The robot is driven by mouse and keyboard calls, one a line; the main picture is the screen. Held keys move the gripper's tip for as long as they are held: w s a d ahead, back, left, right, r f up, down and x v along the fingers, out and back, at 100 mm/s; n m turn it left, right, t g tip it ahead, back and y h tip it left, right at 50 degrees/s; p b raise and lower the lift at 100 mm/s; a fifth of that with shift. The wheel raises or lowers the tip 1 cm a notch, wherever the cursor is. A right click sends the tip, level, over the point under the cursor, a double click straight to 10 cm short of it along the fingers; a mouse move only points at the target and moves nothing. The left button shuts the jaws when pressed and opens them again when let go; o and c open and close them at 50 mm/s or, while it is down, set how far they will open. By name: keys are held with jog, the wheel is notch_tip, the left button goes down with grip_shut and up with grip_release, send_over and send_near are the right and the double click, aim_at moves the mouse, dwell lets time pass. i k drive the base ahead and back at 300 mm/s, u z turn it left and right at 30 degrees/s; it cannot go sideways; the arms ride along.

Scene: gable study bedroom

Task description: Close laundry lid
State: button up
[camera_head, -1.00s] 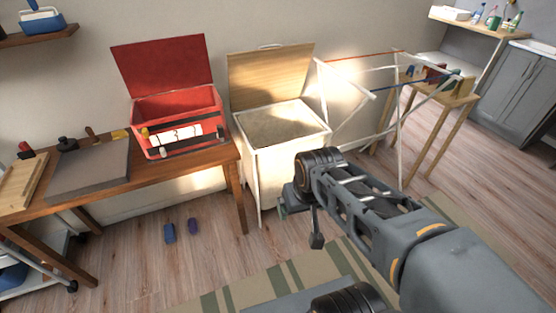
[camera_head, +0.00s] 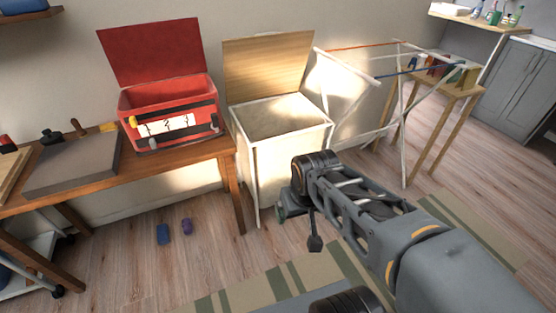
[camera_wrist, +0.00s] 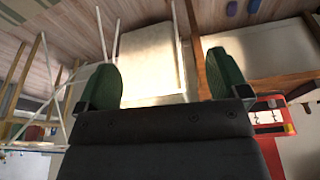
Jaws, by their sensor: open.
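The laundry box (camera_head: 285,165) is a white, cream-sided bin standing on the floor against the wall. Its wooden lid (camera_head: 268,68) stands open, leaning up at the back. My gripper (camera_head: 298,214) is in front of the box, low and toward its right side, and looks apart from it in the head view. In the wrist view my gripper (camera_wrist: 163,78) shows two green fingers spread apart with nothing between them. The pale box (camera_wrist: 150,62) shows beyond the fingers. The fingertips are small and partly hidden by my arm in the head view.
A wooden table (camera_head: 190,154) with an open red toolbox (camera_head: 170,120) stands left of the box. A white drying rack (camera_head: 408,125) stands close on the right. Two small blue and purple objects (camera_head: 163,234) lie on the floor. A striped rug (camera_head: 285,283) lies in front.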

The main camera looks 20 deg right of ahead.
aim_at(268, 64)
jog(key=k, duration=0.6)
jog(key=z, duration=0.6)
jog(key=i, duration=0.8)
jog(key=z, duration=0.4)
jog(key=i, duration=0.9)
jog(key=u, duration=0.95)
jog(key=i, duration=0.7)
jog(key=u, duration=0.65)
